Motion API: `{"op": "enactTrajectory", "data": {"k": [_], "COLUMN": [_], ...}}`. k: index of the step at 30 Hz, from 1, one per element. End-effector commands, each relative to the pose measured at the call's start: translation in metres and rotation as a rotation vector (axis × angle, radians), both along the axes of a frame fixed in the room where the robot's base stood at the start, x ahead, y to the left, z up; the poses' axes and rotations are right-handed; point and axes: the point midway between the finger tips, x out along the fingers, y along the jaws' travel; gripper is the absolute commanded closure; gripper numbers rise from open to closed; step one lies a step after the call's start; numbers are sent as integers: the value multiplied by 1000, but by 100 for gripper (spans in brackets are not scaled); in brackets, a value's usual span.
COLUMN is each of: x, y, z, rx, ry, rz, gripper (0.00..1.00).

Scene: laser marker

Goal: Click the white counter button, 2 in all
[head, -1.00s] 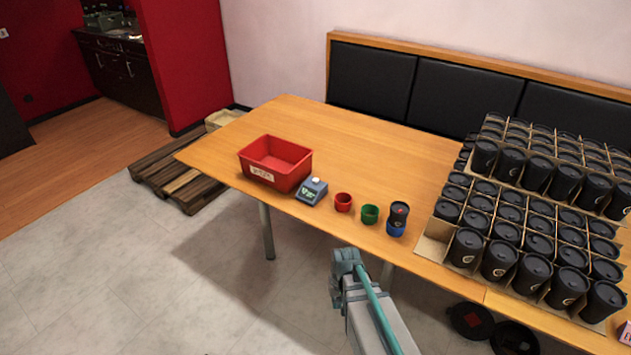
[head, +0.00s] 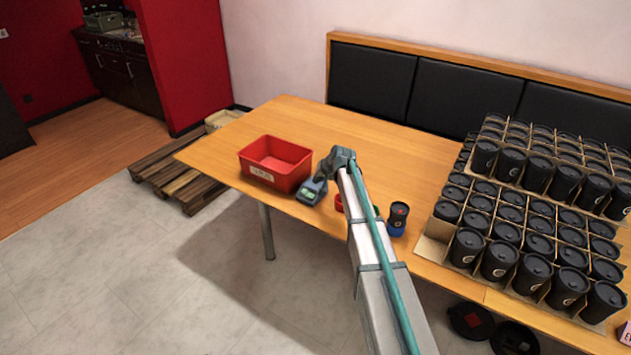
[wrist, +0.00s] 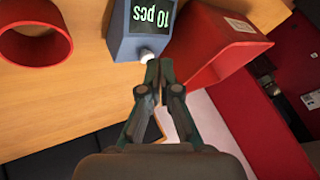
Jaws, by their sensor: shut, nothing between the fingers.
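The counter (head: 311,192) is a small blue-grey box on the table, just right of the red bin. In the wrist view the counter (wrist: 138,22) has a display reading "10 pcs" upside down. Its white button (wrist: 147,56) shows beside the tips of my gripper (wrist: 158,70). My gripper is shut and empty. In the head view my gripper (head: 322,176) is over the counter and hides the button. I cannot tell whether the fingertips touch the button.
The red bin (head: 262,174) stands close left of the counter. A red cup (head: 339,203), a green cup partly behind my arm, and a black cup in a blue holder (head: 397,217) stand right. Boxes of black cups (head: 440,240) fill the right side. The table's back left is clear.

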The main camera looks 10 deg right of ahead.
Motion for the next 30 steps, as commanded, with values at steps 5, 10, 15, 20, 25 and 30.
{"op": "enactTrajectory", "data": {"k": [5, 10, 15, 20, 25, 30], "x": [51, 70, 75, 74, 74, 74], "y": [-5, -8, -9, -9, -9, -9], "z": [34, 52, 57, 56, 55, 49], "rx": [47, 71, 78, 77, 76, 77], "ry": [-63, -95, -103, -102, -102, -101], "rz": [-32, -49, -54, -53, -53, -53], "gripper": [100, 100, 100, 100, 100, 100]}}
